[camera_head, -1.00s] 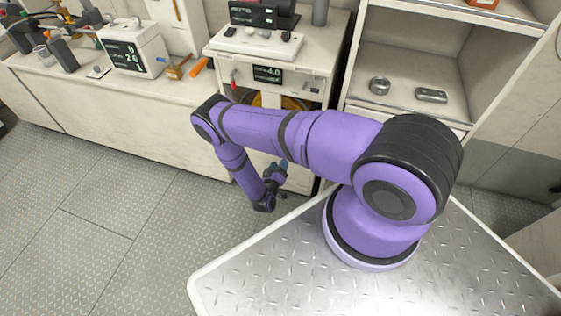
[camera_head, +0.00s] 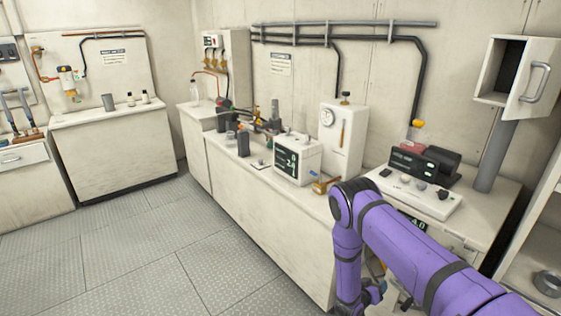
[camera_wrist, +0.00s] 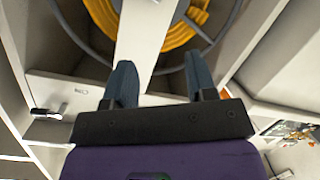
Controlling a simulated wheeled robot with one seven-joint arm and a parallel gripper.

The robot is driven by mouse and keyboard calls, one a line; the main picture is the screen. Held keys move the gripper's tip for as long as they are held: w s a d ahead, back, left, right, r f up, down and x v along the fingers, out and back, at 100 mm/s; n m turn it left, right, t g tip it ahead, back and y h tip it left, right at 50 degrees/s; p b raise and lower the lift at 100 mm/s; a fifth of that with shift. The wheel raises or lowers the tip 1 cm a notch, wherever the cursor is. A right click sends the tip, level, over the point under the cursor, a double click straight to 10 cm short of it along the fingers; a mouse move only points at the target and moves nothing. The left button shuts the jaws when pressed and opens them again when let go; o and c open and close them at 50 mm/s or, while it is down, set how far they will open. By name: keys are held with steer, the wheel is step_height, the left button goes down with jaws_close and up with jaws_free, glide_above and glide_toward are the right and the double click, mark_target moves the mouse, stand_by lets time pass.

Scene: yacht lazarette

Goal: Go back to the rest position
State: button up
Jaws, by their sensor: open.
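My gripper (camera_wrist: 160,85) is open in the wrist view, its two dark fingers apart with nothing between them. In the head view my purple arm is folded at the lower right, and my gripper (camera_head: 372,293) hangs low beside the bench front, partly cut off by the arm and the bottom edge. Beyond the fingers in the wrist view are a pale upright panel (camera_wrist: 143,30) and a coiled yellow hose (camera_wrist: 184,22).
A long white counter (camera_head: 270,205) holds a box with a digital display (camera_head: 298,162) and several small tools. A cabinet with an open door (camera_head: 533,77) hangs at the upper right. The grey floor (camera_head: 130,260) at left is clear.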

steer(key=w+a+r+y, duration=0.2)
steer(key=w+r, duration=0.2)
steer(key=r, duration=0.4)
steer(key=w+a+r+m+y, duration=0.1)
steer(key=w+a+r+y, duration=0.15)
steer(key=r, duration=0.55)
steer(key=w+a+r+y, duration=0.1)
steer(key=w+r+y, duration=0.1)
steer(key=w+r, duration=0.45)
steer(key=s+a+r+n+y, duration=0.1)
steer(key=s+a+r+y, duration=0.15)
steer(key=r, duration=0.85)
steer(key=s+a+r+y, duration=0.15)
steer(key=s+r, duration=0.25)
steer(key=r, duration=0.8)
steer(key=s+r+n+g+y, duration=0.2)
steer(key=s+r+n+y, duration=0.1)
steer(key=s+r, duration=1.35)
steer(key=s+d+r+g+h, duration=0.1)
steer(key=s+d, duration=0.1)
steer(key=s, duration=1.1)
steer(key=s+d+r+n+g+h, duration=0.1)
steer(key=s+d+r, duration=0.1)
steer(key=s, duration=1)
steer(key=shift+s+d+r+g, duration=0.2)
steer(key=shift+s+r+g, duration=0.1)
steer(key=shift+s, duration=0.1)
